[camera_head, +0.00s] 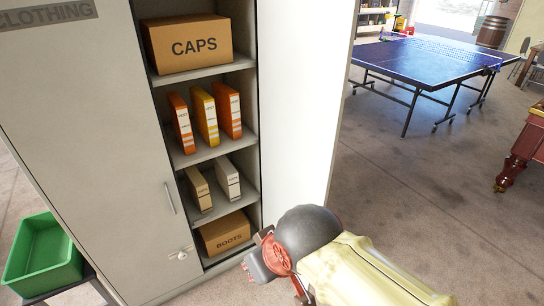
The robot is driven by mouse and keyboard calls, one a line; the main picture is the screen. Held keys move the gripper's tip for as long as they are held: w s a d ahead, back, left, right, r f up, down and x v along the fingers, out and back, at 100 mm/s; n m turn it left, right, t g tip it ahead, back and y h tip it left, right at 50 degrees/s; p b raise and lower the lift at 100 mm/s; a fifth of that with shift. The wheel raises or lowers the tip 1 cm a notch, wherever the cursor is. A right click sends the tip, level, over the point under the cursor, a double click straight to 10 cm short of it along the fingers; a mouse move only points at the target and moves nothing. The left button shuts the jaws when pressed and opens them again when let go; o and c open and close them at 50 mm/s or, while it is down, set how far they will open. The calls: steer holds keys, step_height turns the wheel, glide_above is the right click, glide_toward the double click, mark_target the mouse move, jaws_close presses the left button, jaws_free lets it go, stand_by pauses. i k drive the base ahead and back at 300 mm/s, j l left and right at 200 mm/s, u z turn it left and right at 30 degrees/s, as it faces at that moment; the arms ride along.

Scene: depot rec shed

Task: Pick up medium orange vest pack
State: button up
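Three upright vest packs stand side by side on a middle shelf of the open clothing locker: a left orange pack (181,123), a yellow pack (204,116) in the middle and a right orange pack (228,110). Each has a pale label with print on its spine. The size print is too small to read, so I cannot tell which orange pack is medium. Part of my arm shows at the lower middle, in front of the locker. I make out no gripper fingers, and nothing of mine touches the packs.
A caps box (187,44) sits above, two beige packs (214,184) below, and a boots box (225,233) at the bottom. The locker's open door (303,100) stands right of the shelves. A green bin (42,255) is at left. Floor is clear toward the table-tennis table (425,62).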

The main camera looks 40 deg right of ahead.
mark_target(226, 100)
steer(key=i+l+u, duration=0.2)
steer(key=l, duration=0.55)
steer(key=l+u, duration=0.15)
steer(key=l, duration=0.55)
steer(key=l+u, duration=0.2)
steer(key=l, duration=0.55)
steer(key=k+l+u, duration=0.2)
steer(key=l, duration=0.55)
steer(key=l+u, duration=0.2)
steer(key=l, duration=0.55)
steer(key=j+z, duration=0.15)
steer(key=j, duration=0.4)
steer(key=k+j+z, duration=0.2)
steer(key=j, duration=0.35)
steer(key=j+z, duration=0.15)
steer(key=j, duration=0.4)
